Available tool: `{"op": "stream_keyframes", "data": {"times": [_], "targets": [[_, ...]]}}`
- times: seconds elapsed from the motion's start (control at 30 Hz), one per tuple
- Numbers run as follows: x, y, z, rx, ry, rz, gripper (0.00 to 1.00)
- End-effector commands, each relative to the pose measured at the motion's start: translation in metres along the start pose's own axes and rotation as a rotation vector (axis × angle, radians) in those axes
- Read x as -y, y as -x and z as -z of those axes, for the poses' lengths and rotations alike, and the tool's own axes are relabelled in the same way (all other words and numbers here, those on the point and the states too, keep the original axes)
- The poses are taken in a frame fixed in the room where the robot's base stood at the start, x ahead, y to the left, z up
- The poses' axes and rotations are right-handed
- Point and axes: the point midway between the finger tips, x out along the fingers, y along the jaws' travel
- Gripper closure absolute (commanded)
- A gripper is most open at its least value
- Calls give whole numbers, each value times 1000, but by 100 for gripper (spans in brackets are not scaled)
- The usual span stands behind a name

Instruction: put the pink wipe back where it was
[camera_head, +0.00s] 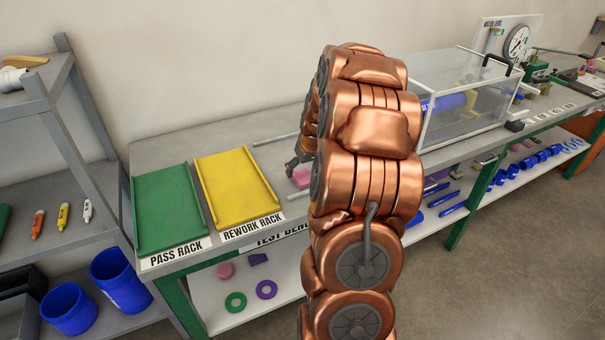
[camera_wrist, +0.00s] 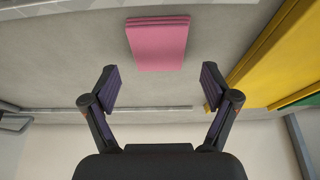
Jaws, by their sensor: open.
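The pink wipe (camera_wrist: 158,45) lies flat on the grey bench top, looking like a folded stack. In the wrist view it is centred beyond my fingertips and apart from them. In the head view a part of the wipe (camera_head: 301,177) shows just left of my copper arm, which hides the rest. My gripper (camera_wrist: 158,88) is open, with one finger on each side and nothing between them. In the head view my gripper (camera_head: 293,168) is a small dark shape above the bench, partly hidden by my arm.
The yellow rework rack (camera_head: 237,187) and green pass rack (camera_head: 168,208) stand left of the wipe. A metal rail (camera_head: 275,139) runs along the bench behind. A clear-walled box (camera_head: 465,107) stands to the right. Bare bench top surrounds the wipe.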

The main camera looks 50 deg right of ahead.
Motion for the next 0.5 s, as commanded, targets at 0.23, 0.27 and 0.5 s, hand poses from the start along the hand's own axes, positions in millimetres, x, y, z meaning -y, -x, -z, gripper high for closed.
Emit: {"op": "stream_keyframes", "data": {"times": [0.23,0.27,0.5], "targets": [[0,35,0,-4,-2,-1,14],[0,39,0,-3,-1,0,14],[0,73,0,-2,0,0,14]]}}
